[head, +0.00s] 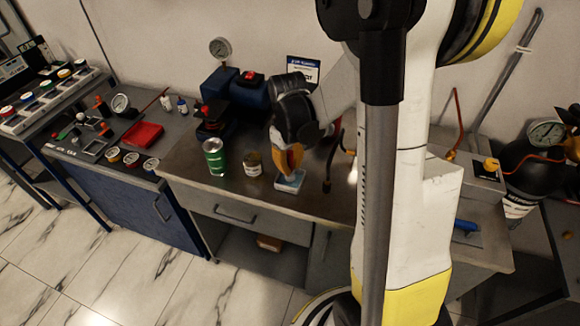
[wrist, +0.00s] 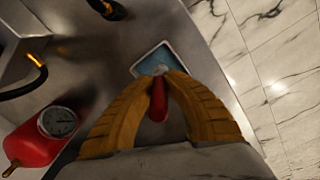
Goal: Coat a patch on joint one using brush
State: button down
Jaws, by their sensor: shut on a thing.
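My gripper (head: 293,168) has yellow-orange fingers and points down over the workbench. In the wrist view my gripper (wrist: 160,78) is shut on the red handle of the brush (wrist: 158,103). The brush's bristles are hard to make out. A shallow dish (head: 290,181) with a pale rim and blue inside lies just below the fingertips; it also shows in the wrist view (wrist: 148,68). I cannot tell whether the brush touches it. A dark hose (head: 328,172) with orange ends stands right of the gripper. I cannot tell which part is joint one.
A green can (head: 214,158) and an amber jar (head: 253,163) stand left of the dish. A blue pump (head: 220,88) and gauge (head: 218,47) are behind them. A red cylinder with a gauge (wrist: 35,140) shows in the wrist view. Bare bench (head: 225,187) lies in front.

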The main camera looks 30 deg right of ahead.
aim_at(289, 152)
jog(key=shift+r+p, duration=1.95)
jog(key=shift+r, duration=1.05)
jog(key=shift+a+f, duration=0.1)
